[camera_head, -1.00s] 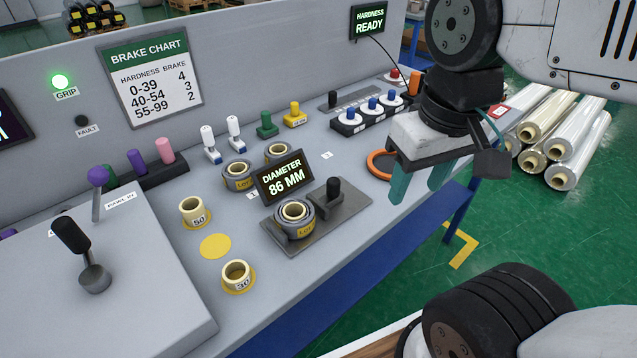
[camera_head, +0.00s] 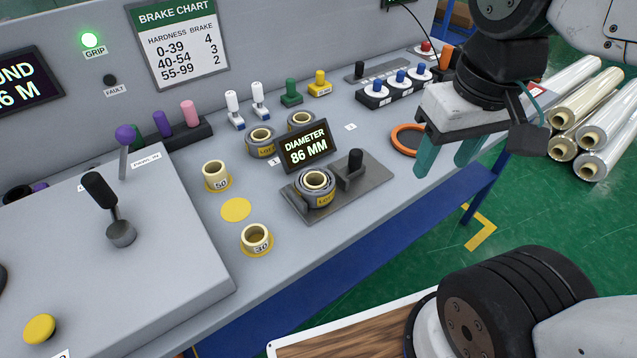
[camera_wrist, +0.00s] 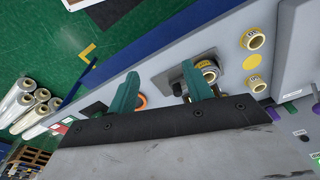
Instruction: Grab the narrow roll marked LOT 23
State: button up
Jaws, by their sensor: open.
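Three narrow grey rolls with yellow LOT labels show in the head view. One roll (camera_head: 318,198) sits on the grey plate of the diameter gauge (camera_head: 347,205). The lot numbers are too small or covered to read. My gripper (camera_head: 447,158) is open and empty, fingers down, near the bench's front edge to the right of the gauge. In the wrist view, my gripper (camera_wrist: 160,76) has both fingers apart, with the gauge's roll (camera_wrist: 208,75) partly behind one finger.
The gauge screen (camera_head: 306,148) reads DIAMETER 86 MM. Yellow cores marked 50 (camera_head: 217,176) and 30 (camera_head: 257,240) flank a yellow disc (camera_head: 236,210). An orange ring (camera_head: 408,140) lies left of my gripper. A lever console (camera_head: 110,270) fills the left. Clear-wrapped rolls (camera_head: 590,120) lie on the floor.

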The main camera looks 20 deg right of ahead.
aim_at(316, 185)
jog(key=k, duration=1.2)
jog(key=u, duration=0.7)
jog(key=i, duration=0.85)
jog(key=z, duration=0.15)
